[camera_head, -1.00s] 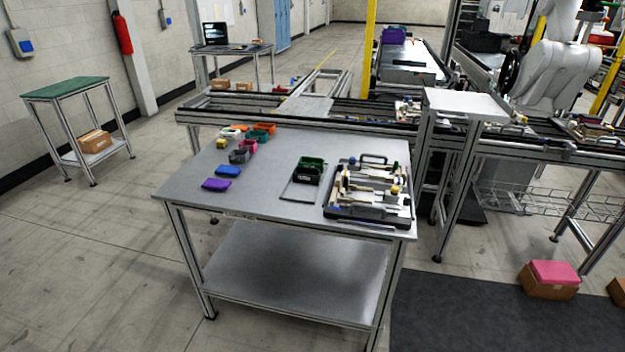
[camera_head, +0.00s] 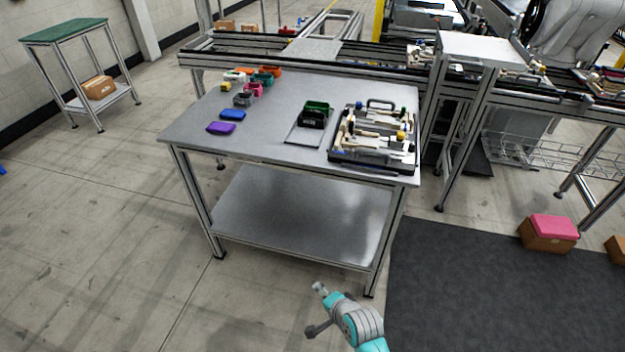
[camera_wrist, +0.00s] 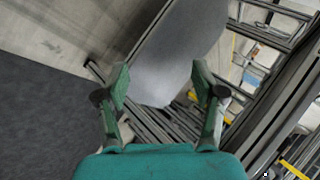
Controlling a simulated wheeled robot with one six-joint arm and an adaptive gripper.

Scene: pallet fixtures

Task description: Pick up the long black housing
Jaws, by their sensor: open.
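My gripper (camera_wrist: 162,88) is open and empty in the wrist view, its two green fingers spread apart. Part of my teal and grey arm shows at the bottom of the head view, low in front of the metal table (camera_head: 255,140). A black box-like part with a green one (camera_head: 316,107) stands on the table, right of its middle. It could be the long black housing, but it is too small to be sure. A black fixture tray (camera_head: 372,162) with pale, blue and yellow parts lies to its right. No housing can be made out in the wrist view.
Purple (camera_head: 220,128) and blue (camera_head: 232,115) pieces lie on the table's left side, with several small coloured bins behind. The table's front middle is bare. A conveyor frame (camera_head: 290,60) runs behind. A pink-topped carton (camera_head: 548,233) sits on the floor at right.

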